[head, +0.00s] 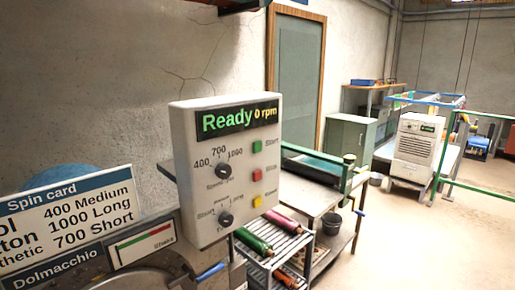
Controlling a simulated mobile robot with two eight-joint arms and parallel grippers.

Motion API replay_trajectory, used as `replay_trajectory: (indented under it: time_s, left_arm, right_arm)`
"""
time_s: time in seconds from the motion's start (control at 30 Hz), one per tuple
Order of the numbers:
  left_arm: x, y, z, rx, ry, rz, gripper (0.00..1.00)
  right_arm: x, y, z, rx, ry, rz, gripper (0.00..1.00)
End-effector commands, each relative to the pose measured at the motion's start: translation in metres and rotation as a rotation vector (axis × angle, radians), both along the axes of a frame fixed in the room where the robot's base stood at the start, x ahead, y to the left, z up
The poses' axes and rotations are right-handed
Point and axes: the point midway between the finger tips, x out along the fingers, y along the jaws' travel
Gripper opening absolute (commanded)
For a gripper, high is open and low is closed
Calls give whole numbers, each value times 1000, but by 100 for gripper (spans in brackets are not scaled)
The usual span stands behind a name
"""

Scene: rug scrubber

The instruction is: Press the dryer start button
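A white control box (190,150) stands in the left middle of the head view. Its display (236,119) reads "Ready 0 rpm" in green and yellow. On the right side of its face are a green button (257,146) labelled "Start", a red button (257,175) and a yellow button (257,201). An upper dial (223,171) is marked 400, 700 and 1000, and a lower dial (225,219) sits below it. Neither of my grippers is in view.
A spin card (75,212) and a small gauge plate (146,244) stand at the left. A blue handle (210,273) is below the box. To the right are a rack with rolled rugs (253,241), a workbench (318,198) and a white machine (416,143). Open floor lies at right.

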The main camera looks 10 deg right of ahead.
Motion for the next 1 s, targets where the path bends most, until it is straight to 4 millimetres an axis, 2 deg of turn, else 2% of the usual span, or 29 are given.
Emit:
replay_trajectory:
  time_s: [0.03,0.2,1.0]
  left_arm:
    - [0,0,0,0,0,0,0]
    - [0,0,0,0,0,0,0]
    - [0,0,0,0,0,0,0]
  right_arm:
    - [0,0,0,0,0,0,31]
    - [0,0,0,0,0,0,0]
    - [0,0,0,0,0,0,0]
